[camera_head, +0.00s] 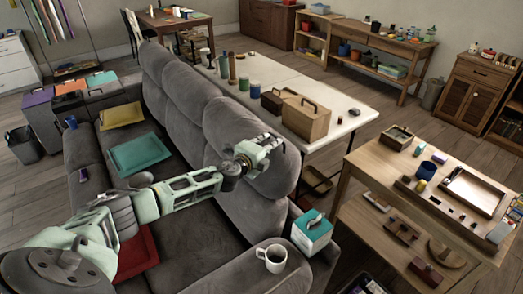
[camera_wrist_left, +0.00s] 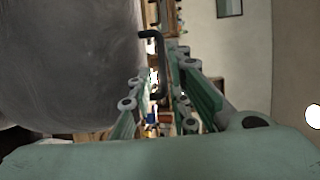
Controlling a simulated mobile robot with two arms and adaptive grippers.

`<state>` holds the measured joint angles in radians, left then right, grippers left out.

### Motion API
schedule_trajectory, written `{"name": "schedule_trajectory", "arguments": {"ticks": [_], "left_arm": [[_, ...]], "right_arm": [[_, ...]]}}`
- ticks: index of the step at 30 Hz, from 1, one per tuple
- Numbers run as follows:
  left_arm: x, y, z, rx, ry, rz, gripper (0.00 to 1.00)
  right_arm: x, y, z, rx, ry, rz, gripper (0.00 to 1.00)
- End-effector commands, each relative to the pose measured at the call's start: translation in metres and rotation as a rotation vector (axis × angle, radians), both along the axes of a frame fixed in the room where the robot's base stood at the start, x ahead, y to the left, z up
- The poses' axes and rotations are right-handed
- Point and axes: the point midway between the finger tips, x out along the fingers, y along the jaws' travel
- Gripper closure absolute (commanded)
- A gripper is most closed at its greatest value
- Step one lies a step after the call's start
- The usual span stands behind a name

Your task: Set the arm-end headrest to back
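The grey sofa (camera_head: 200,245) has a row of upright padded back sections. The arm-end headrest (camera_head: 245,120) is the nearest one, beside the sofa's near arm. My left gripper (camera_head: 265,147) is at the front face of this headrest, near its upper right part, and hides some of it. In the left wrist view the headrest (camera_wrist_left: 70,60) fills the left side as a grey surface. The gripper's two fingers (camera_wrist_left: 162,95) stand apart, with a gap between them. A dark hooked bar (camera_wrist_left: 152,38) shows beyond the gap; I cannot tell what it belongs to. My right gripper is not in view.
A white table (camera_head: 345,120) behind the sofa holds a wooden box (camera_head: 306,118) and several bottles and jars. A white mug (camera_head: 272,257) and a teal box (camera_head: 312,232) are at the sofa's near arm. A wooden workbench (camera_head: 370,165) stands at the right.

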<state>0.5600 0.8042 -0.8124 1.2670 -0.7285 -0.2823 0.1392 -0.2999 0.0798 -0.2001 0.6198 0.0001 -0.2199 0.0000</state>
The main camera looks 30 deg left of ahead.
Motion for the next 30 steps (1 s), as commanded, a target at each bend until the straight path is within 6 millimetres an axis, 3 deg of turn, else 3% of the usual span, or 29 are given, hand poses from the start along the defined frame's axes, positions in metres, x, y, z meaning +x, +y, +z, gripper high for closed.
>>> {"name": "schedule_trajectory", "arguments": {"ticks": [3, 10, 30], "left_arm": [[-0.021, 0.0, 0.003, 0.002, 0.002, -0.001, 0.83], [-0.048, 0.0, 0.008, 0.0, 0.002, -0.001, 0.83], [-0.053, -0.001, 0.01, 0.0, 0.0, -0.001, 0.83]], "right_arm": [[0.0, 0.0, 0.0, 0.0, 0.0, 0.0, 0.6], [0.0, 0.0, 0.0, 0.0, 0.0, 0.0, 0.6], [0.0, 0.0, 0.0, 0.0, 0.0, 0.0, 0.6]]}}
